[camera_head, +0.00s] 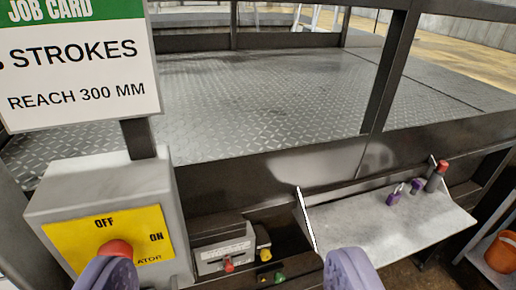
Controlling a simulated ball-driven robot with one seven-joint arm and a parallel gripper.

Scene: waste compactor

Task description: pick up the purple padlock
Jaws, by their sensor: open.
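A small purple padlock (394,196) with a pale metal shackle lies on a grey metal shelf (350,225) at the right. A second small purple piece (416,186) is right beside it; I cannot tell whether it is a separate item. My gripper (228,268) is open, with its two lavender fingertips at the bottom edge of the picture, wide apart. Nothing shows held between them. The padlock is farther off, up and to the right of the right fingertip.
A dark cylinder with a red top (437,176) stands behind the purple pieces. A grey isolator box (90,195) with a red knob is at the left, under a job card (80,65). Small connectors (228,258) sit mid-front. An orange bucket (501,252) is far right. Dark rails cross behind.

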